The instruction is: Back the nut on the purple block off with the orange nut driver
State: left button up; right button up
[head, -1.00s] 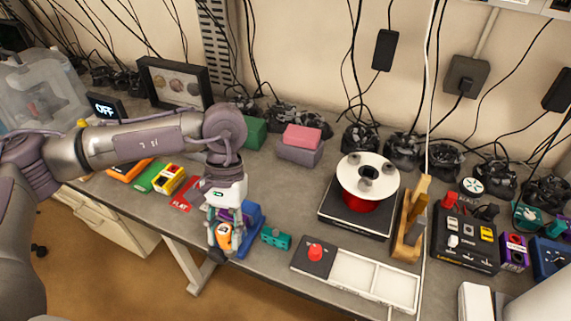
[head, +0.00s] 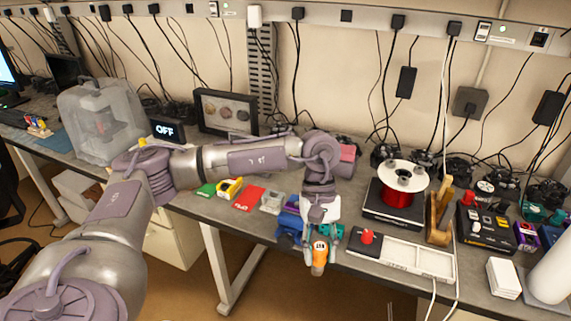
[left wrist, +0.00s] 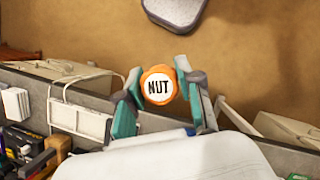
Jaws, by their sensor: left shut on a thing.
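My left gripper (head: 319,250) is shut on the orange nut driver (head: 319,262). It holds the driver at the front edge of the bench. In the left wrist view the driver's round orange cap, with a white NUT label (left wrist: 158,88), sits between the two fingers (left wrist: 158,96), with floor behind it. A blue holder (head: 288,222) stands on the bench just left of and behind the gripper. The purple block there is mostly hidden, and I cannot make out its nut. My right gripper is not in view.
Free floor lies in front.

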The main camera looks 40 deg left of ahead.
pick_arm(q)
jog(key=w+a+r+n+t+y, duration=0.2)
jog(key=w+a+n+t, duration=0.2)
jog(key=w+a+n, duration=0.8)
jog(key=w+a+r+n+t+y, duration=0.2)
jog(key=w+a+n+t, duration=0.25)
jog(key=n, duration=1.25)
jog(key=shift+n+g, duration=0.45)
jog(key=shift+n, duration=0.15)
jog(key=shift+s+f+b+x, duration=0.1)
jog(key=shift+s+b+x, duration=0.1)
jog(key=shift+b+x, duration=0.55)
jog(key=shift+s+f+b+x, duration=0.15)
jog(key=shift+b+x, duration=0.25)
jog(key=shift+x, duration=0.55)
jog(key=shift+s+r+b+x, duration=0.1)
jog(key=shift+s+b+x, duration=0.1)
jog(key=shift+b+x, duration=0.55)
jog(key=shift+f, duration=0.2)
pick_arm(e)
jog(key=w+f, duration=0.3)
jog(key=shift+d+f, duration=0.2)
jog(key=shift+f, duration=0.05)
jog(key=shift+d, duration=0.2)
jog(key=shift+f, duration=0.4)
pick_arm(q)
jog(key=shift+b, duration=0.4)
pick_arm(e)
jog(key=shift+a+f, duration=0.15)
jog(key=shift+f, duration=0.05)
